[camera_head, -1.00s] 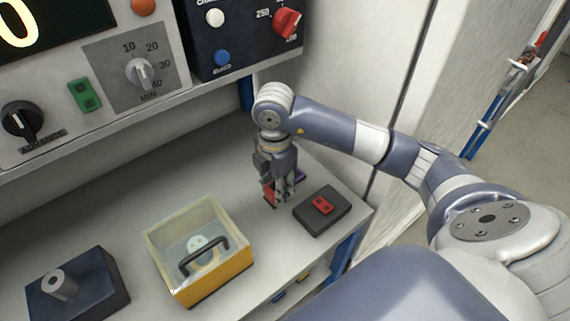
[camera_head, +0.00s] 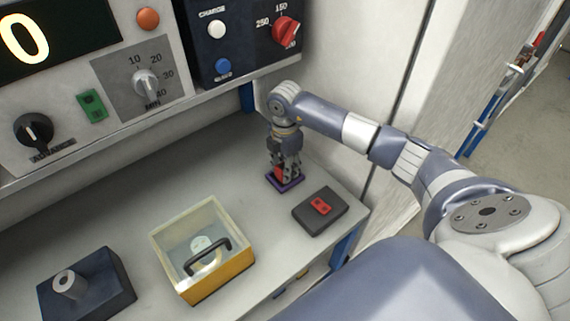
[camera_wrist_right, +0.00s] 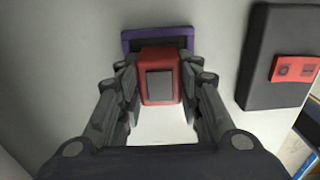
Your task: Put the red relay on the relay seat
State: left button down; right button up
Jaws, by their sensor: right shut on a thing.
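The red relay (camera_wrist_right: 158,75) is between the fingers of my right gripper (camera_wrist_right: 160,92), which is shut on it; it also shows in the head view (camera_head: 279,173). The relay has a dark grey patch on the face towards the wrist camera. The relay seat (camera_wrist_right: 128,40), a purple-rimmed frame with a dark inside, shows just beyond the relay; in the head view (camera_head: 286,186) it lies on the bench under my right gripper (camera_head: 286,172). I cannot tell whether the relay touches the seat. My left gripper is not in view.
A dark box with a red switch (camera_head: 321,207) stands right of the seat, close to the gripper. A clear-lidded yellow box (camera_head: 222,281) and a dark block with a grey post (camera_head: 108,291) stand to the left. Control panels (camera_head: 144,85) overhang the bench's back.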

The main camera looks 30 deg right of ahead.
jog(key=shift+f, duration=0.1)
jog(key=o, duration=1.2)
notch_tip(320, 180, up, 12)
jog(key=p, duration=0.9)
jog(key=shift+r, duration=0.2)
jog(key=shift+s+f, duration=0.1)
jog(key=shift+s, duration=0.05)
